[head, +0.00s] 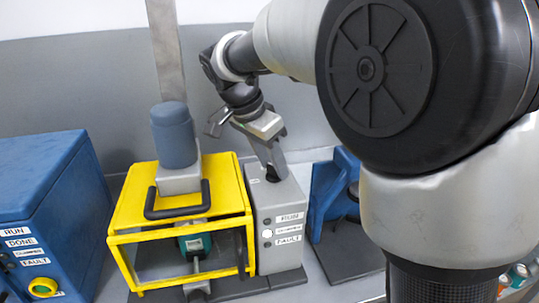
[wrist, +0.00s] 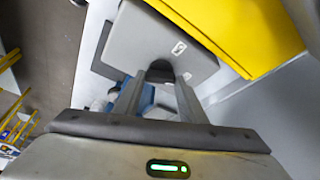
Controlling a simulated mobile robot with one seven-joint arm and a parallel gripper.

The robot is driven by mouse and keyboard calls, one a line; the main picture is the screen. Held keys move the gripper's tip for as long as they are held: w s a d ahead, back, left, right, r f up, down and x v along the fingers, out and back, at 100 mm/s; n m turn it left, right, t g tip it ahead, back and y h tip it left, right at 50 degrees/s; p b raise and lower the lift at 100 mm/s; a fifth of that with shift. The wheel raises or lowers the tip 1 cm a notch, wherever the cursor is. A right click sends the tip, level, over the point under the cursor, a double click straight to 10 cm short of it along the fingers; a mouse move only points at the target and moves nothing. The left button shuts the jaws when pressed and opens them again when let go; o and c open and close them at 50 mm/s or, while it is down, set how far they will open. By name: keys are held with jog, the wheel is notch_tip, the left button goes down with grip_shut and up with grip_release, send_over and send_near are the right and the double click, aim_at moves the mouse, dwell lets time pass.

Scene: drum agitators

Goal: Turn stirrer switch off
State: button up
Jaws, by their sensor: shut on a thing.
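A grey control box (head: 262,212) with several white labels and small round lamps on its front stands right of the yellow-framed stirrer (head: 188,181). My gripper (head: 275,173) points down at the top of this box. In the wrist view, my gripper (wrist: 160,75) has its two fingers close around a small dark switch knob (wrist: 160,66) at the edge of the box's grey top (wrist: 150,35). It is shut on this knob. The fingers hide part of the knob, and its turned position cannot be told.
The stirrer has a blue motor (head: 173,135) on top and a black handle (head: 178,211) in front. A blue cabinet (head: 50,190) with labels and a yellow-ringed button (head: 42,288) stands at left. A blue bracket (head: 335,190) stands right of the control box, leaving a narrow gap.

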jog(key=m+g, duration=0.1)
jog(key=m, duration=0.1)
jog(key=m+p, duration=0.1)
jog(key=m, duration=0.1)
jog(key=shift+w+a+r+m+g+h, duration=0.1)
jog(key=shift+w+m+g+h, duration=0.1)
jog(key=shift+m+g+h, duration=0.15)
jog(key=shift+m+p, duration=0.3)
jog(key=shift+m, duration=0.05)
jog(key=o, duration=1.1)
jog(key=shift+c, duration=0.2)
jog(key=p+v, duration=0.2)
jog(key=v, duration=1.5)
jog(key=shift+p, duration=0.4)
jog(key=shift+a+r, duration=0.1)
jog(key=shift+a, duration=0.05)
